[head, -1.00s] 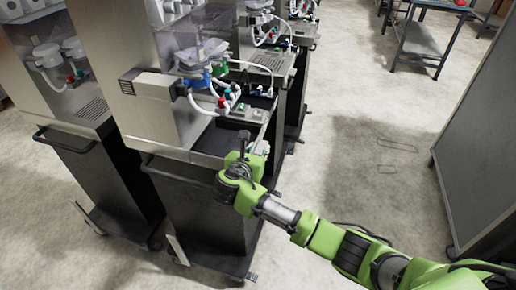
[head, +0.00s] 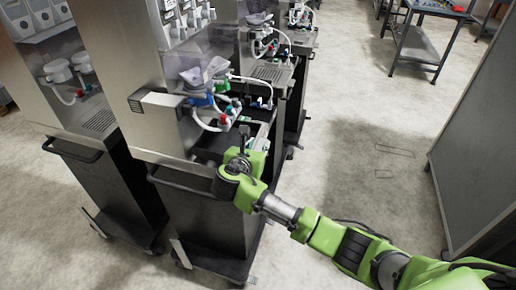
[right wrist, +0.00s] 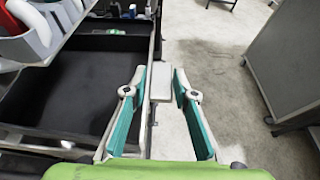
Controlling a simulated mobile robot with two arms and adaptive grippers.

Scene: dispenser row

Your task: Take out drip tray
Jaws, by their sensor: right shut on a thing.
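The dispenser in front of me (head: 150,70) is a tall steel cabinet with a dark lower body and hoses at its open front bay. The drip tray (right wrist: 75,80) shows in the right wrist view as a wide dark tray with a thin light rim at its right side. My right gripper (right wrist: 160,75) has its teal-padded fingers on either side of a light part at this rim. It is shut on the drip tray there. In the head view the right gripper (head: 243,155) is at the bay's front edge, and the arm hides part of the tray. My left gripper is not in view.
White hoses and coloured fittings (head: 222,118) hang close above the bay. Another dispenser (head: 75,95) stands at left, and more stand behind. A grey panel (head: 480,140) stands at right. The floor (head: 360,130) between the panel and dispensers is clear.

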